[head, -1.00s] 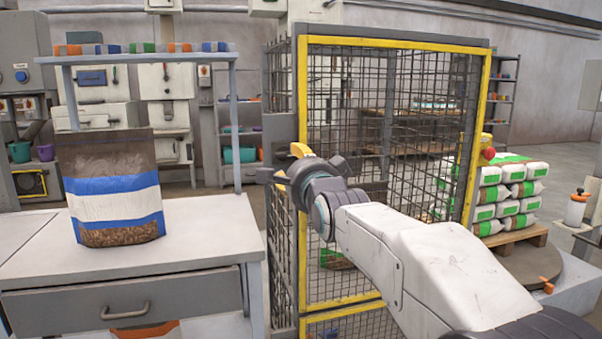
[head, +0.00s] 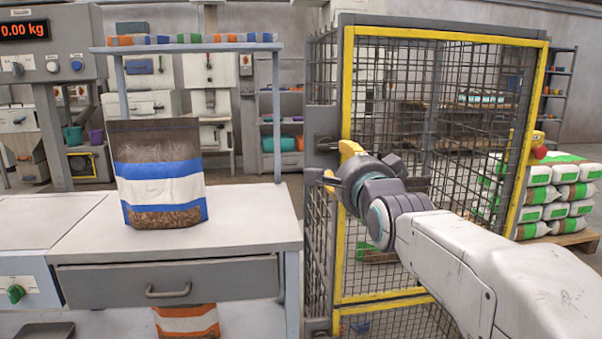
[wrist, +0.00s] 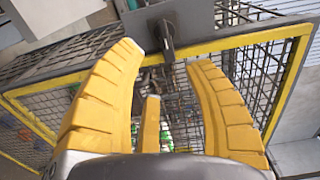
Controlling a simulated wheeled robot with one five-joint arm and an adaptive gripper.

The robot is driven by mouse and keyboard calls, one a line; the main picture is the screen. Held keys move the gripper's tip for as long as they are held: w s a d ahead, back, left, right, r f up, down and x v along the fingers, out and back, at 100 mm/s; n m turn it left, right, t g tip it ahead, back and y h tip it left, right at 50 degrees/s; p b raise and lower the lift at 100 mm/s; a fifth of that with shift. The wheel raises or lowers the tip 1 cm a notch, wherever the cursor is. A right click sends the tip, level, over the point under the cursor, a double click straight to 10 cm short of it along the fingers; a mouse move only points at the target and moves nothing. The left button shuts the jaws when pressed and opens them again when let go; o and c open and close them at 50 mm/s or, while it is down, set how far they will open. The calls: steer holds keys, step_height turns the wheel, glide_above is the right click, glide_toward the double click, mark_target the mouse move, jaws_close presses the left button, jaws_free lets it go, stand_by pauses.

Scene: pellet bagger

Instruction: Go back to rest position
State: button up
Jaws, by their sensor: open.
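My gripper (head: 338,165) is at the end of my outstretched arm, in front of the left post of a yellow-framed mesh gate (head: 347,215). In the wrist view its yellow fingers (wrist: 163,65) are spread with nothing between them. A dark metal latch or handle (wrist: 167,40) on the gate lies just beyond the fingertips; I cannot tell if they touch it. The gate looks shut in the head view.
A worktop (head: 255,228) at left holds a brown, blue and white bag (head: 160,190). A shelf of coloured items (head: 190,40) stands above it. Stacked white and green bags (head: 560,205) stand behind the cage at right. A scale display (head: 27,29) reads 0.00 kg.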

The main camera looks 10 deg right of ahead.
steer(key=s+r+n+g+p, duration=0.4)
steer(key=s+n+g+p, duration=0.3)
steer(key=s+p, duration=0.9)
steer(key=s+r+n+g+p, duration=0.3)
steer(key=s+n+g+p, duration=0.4)
steer(key=s+p, duration=0.9)
steer(key=n+p, duration=0.3)
steer(key=p, duration=0.3)
steer(key=shift+r+n, duration=0.4)
